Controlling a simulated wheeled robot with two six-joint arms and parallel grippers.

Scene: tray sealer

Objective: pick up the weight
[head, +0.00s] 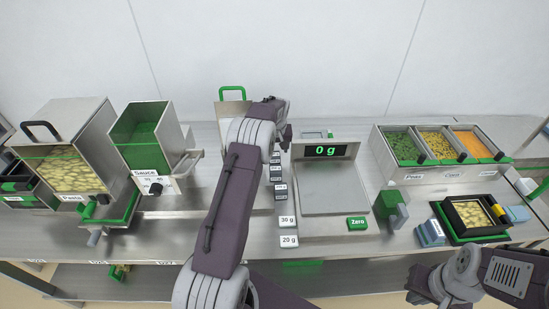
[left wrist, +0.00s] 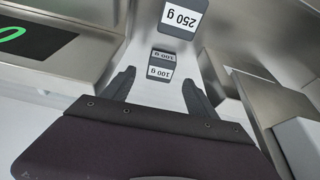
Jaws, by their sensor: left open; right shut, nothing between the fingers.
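Several labelled weights stand in a row beside the scale in the head view, with a 30 g weight (head: 287,221) and a 20 g weight (head: 289,240) at the near end. In the left wrist view, a dark weight with 100 g labels (left wrist: 161,64) lies just beyond and between the fingertips. A larger 250 g weight (left wrist: 180,18) stands farther up. My left gripper (left wrist: 160,92) is open and empty; in the head view it is at the far end of the row (head: 282,128), partly hidden by my arm. My right gripper (head: 418,286) is shut and empty at lower right.
The scale (head: 332,196) reads 0 g, right of the row. A sauce dispenser (head: 150,140) and a pasta bin (head: 70,150) stand left. Topping bins (head: 425,178) and a filled black tray (head: 447,212) are right. A steel wall (left wrist: 265,100) is close beside the left gripper.

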